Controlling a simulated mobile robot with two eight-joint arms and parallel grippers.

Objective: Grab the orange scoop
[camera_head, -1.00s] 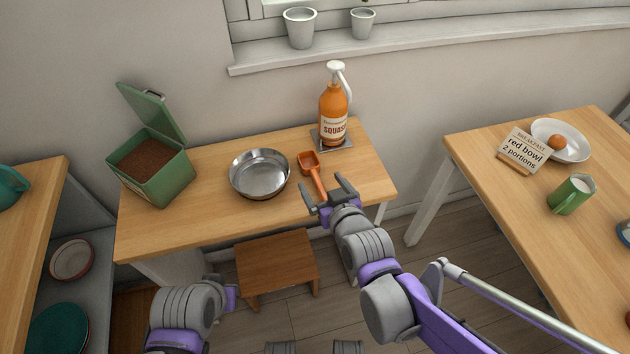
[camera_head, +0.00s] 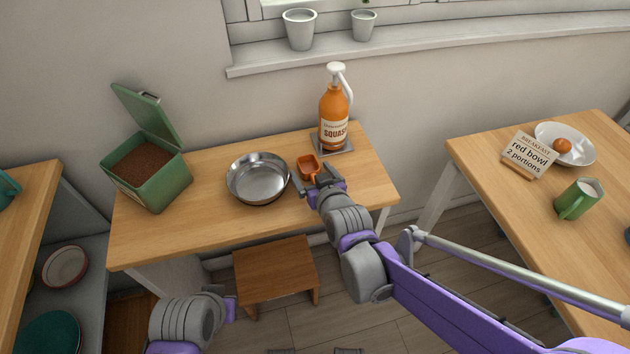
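The orange scoop (camera_head: 307,167) lies on the wooden table, between the metal pan and the squash bottle. Its bowl shows at the back. Its handle points toward me and is mostly hidden by my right gripper (camera_head: 312,181). The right gripper's two dark fingers are apart, one on each side of the handle, just in front of the bowl. I cannot tell if they touch it. Of my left arm, the wrist and a purple part of the hand (camera_head: 230,306) show at the lower left. The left fingers are hidden.
The metal pan (camera_head: 232,191) stands close left of the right gripper. The orange squash bottle (camera_head: 333,112) stands on a grey mat behind right. An open green tin (camera_head: 157,187) of brown powder is at the table's left. A wooden stool (camera_head: 274,266) stands in front.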

